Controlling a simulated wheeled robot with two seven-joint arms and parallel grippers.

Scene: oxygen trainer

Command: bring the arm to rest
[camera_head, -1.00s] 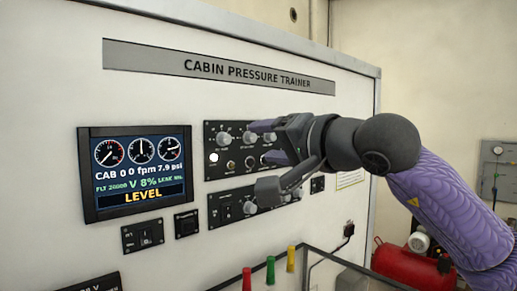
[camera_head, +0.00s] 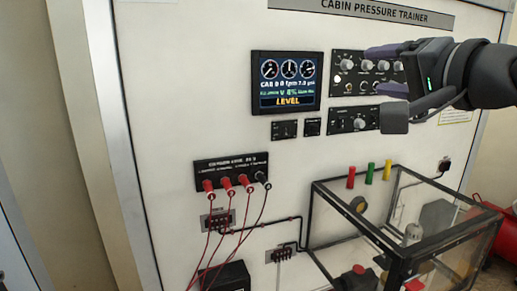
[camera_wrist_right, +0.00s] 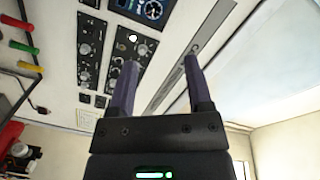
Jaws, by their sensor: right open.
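My right gripper (camera_head: 374,70) is in front of the upper knob panel (camera_head: 345,66) at the upper right of the head view. Its jaws are open with nothing between them. In the right wrist view the two fingers (camera_wrist_right: 160,80) stand apart, pointing toward the trainer's face, with the knob panels (camera_wrist_right: 90,45) to their left. Part of the upper and lower panels is hidden behind the gripper in the head view. My left gripper is not in view.
A display (camera_head: 287,82) reading LEVEL is left of the panels. Below are a terminal block (camera_head: 232,170) with red leads and a clear black-framed box (camera_head: 400,215). Red, green and yellow posts (camera_head: 370,174) stand behind the box.

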